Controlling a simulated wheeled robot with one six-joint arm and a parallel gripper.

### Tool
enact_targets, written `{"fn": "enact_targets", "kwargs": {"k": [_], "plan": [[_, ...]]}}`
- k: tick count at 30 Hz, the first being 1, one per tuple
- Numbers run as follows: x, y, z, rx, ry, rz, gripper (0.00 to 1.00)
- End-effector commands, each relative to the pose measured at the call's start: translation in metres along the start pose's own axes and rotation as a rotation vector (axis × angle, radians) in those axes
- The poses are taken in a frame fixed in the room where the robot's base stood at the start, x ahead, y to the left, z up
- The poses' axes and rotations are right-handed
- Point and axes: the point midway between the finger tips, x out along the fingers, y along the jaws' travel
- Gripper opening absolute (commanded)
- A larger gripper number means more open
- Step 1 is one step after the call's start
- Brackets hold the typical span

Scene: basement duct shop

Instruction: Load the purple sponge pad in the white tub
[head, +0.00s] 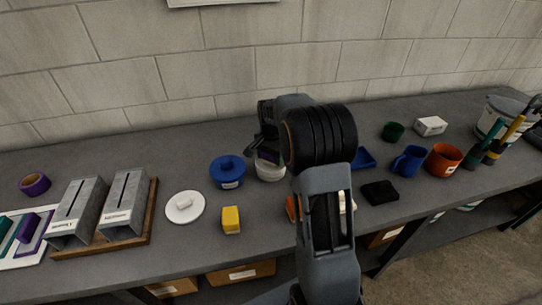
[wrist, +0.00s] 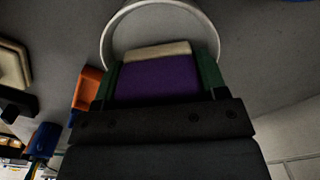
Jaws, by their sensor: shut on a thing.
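The purple sponge pad (wrist: 157,82), with a cream layer along its far edge, is gripped between the green fingers of my gripper (wrist: 160,74) in the wrist view. The white tub (head: 270,173) stands on the grey bench near the wall, and its round rim also shows in the wrist view (wrist: 209,24), beyond and around the pad's far end. In the head view my gripper (head: 267,146) is over the tub, with a bit of the purple pad showing just above the rim. My arm hides part of this area. I cannot tell whether the pad is below the rim.
A white lid (head: 185,207) and a yellow block (head: 231,220) lie nearer the front. A blue mug (head: 409,161), an orange mug (head: 443,160) and a black pad (head: 380,192) are to the right.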

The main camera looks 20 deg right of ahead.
Motion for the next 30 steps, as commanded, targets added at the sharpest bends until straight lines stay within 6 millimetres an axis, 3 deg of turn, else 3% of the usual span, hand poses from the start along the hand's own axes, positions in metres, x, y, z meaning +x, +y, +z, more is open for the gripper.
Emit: {"fn": "enact_targets", "kwargs": {"k": [30], "plan": [[0.0057,0.0000,-0.0002,0.000,0.000,0.000,0.47]]}}
